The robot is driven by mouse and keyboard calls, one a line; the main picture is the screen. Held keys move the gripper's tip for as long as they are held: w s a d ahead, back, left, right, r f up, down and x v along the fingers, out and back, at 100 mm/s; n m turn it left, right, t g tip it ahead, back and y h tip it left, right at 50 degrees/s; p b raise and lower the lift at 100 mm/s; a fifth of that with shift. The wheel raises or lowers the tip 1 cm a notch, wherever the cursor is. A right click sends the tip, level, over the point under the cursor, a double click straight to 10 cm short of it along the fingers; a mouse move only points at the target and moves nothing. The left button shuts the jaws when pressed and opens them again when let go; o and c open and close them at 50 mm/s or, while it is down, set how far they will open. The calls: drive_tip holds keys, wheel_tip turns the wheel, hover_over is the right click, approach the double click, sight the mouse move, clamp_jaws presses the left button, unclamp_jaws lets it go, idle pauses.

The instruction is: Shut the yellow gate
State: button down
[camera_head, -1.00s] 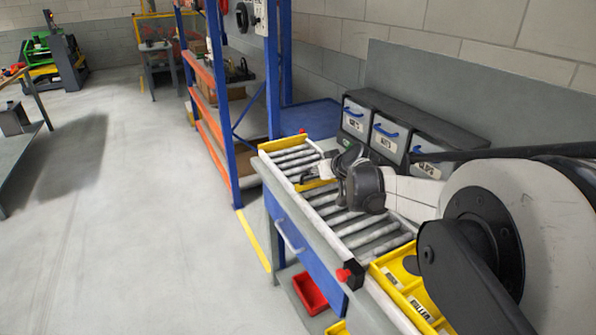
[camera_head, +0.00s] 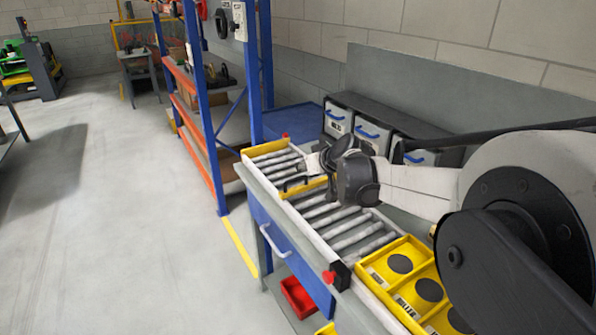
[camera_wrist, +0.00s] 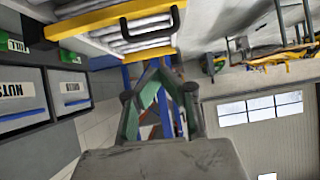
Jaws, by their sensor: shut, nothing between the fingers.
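The yellow gate (camera_head: 309,188) is a yellow bar lying across the roller conveyor, partway along it. A black handle (camera_wrist: 152,24) stands out from the yellow gate (camera_wrist: 95,20) in the wrist view, at the upper left. My gripper (camera_head: 314,162) is above the conveyor, just beyond the gate towards the far end. In the wrist view my gripper (camera_wrist: 157,75) is shut and empty, apart from the handle. Whether any part of my arm touches the gate cannot be told.
A yellow end bar (camera_head: 268,147) closes the conveyor's far end. Labelled grey bins (camera_head: 372,134) stand along the wall side. A yellow tray (camera_head: 408,264) with dark discs is at the near end. A red button (camera_head: 329,277) sits on the front edge. A blue-orange rack (camera_head: 195,110) stands beyond.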

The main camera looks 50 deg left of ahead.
drive_tip(key=v, duration=0.7)
drive_tip(key=shift+d, duration=0.25)
drive_tip(key=shift+s+r, duration=0.1)
drive_tip(key=w+d+r+m+t+h, duration=0.1)
drive_tip(key=w+d+r+m+t, duration=0.1)
drive_tip(key=w+d, duration=0.6)
drive_tip(key=w+d+r+m+t+h, duration=0.15)
drive_tip(key=w+d, duration=0.25)
drive_tip(key=d, duration=0.8)
drive_tip(key=w+d+r+m+t+h, duration=0.1)
drive_tip(key=d+m, duration=0.1)
drive_tip(key=d, duration=0.7)
drive_tip(key=w+d+r+m+h, duration=0.1)
drive_tip(key=d+r+m, duration=0.1)
drive_tip(key=d, duration=0.7)
drive_tip(key=s+d+m+t+h, duration=0.15)
drive_tip(key=s+d, duration=0.25)
drive_tip(key=d, duration=0.7)
drive_tip(key=s+d+m+h, duration=0.1)
drive_tip(key=s+d+m, duration=0.25)
drive_tip(key=d, duration=0.65)
drive_tip(key=s+d+f+m+h, duration=0.2)
drive_tip(key=s+d+f, duration=0.1)
drive_tip(key=s+d, duration=0.4)
drive_tip(key=s+d+f+m+h, duration=0.2)
drive_tip(key=s+d+f, duration=0.1)
drive_tip(key=s+d, duration=0.5)
drive_tip(key=d, duration=0.3)
drive_tip(key=shift+f, duration=0.25)
drive_tip(key=shift+t, duration=0.3)
